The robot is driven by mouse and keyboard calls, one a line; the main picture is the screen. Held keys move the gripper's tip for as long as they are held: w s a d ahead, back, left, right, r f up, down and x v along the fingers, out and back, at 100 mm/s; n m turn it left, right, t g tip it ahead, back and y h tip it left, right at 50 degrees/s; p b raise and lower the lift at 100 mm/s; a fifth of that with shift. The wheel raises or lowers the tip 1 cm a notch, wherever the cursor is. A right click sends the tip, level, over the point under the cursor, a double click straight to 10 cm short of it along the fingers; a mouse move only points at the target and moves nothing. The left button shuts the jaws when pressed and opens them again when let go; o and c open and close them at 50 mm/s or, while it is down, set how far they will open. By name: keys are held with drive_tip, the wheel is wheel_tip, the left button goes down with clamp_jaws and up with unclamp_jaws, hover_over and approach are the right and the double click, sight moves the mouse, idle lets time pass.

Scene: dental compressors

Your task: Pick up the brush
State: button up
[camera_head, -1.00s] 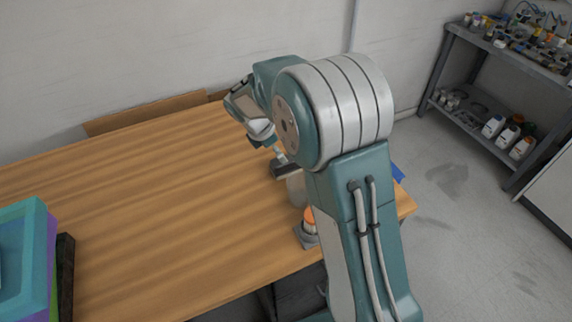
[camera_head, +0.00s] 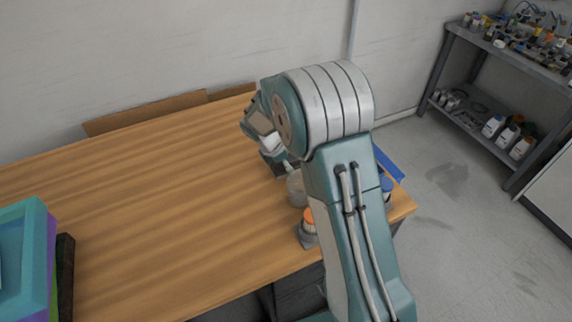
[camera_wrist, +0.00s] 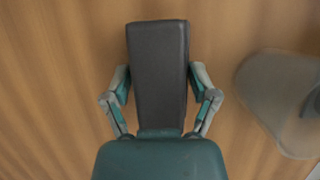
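The brush (camera_wrist: 158,75) shows in the wrist view as a long dark grey block, lying over the wood tabletop between my fingers. My gripper (camera_wrist: 160,80) has its two fingers apart, one on each side of the block, very close to its edges. I cannot make out firm contact. In the head view the dark end of the brush (camera_head: 284,171) shows just below my gripper (camera_head: 273,160), near the right part of the table. My arm hides the rest of it.
A translucent grey container (camera_head: 296,190) stands close to the brush; a clear rounded shape (camera_wrist: 285,100) lies at right in the wrist view. An orange-topped jar (camera_head: 308,222) and a blue item (camera_head: 388,163) are nearby. Stacked coloured bins (camera_head: 25,260) stand at left. The table's middle is clear.

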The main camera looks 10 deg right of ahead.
drive_tip(key=c, duration=0.4)
drive_tip(key=shift+o, duration=0.2)
drive_tip(key=shift+r, duration=0.65)
wheel_tip(320, 180, up, 2)
drive_tip(key=shift+s+r, duration=0.15)
drive_tip(key=shift+r, duration=0.1)
drive_tip(key=shift+s+r, duration=1.55)
drive_tip(key=shift+s, duration=0.75)
drive_tip(key=shift+s+r, duration=1.55)
drive_tip(key=shift+s, duration=0.7)
drive_tip(key=shift+s+r, duration=1.55)
drive_tip(key=shift+s, duration=0.75)
drive_tip(key=shift+o, duration=1.4)
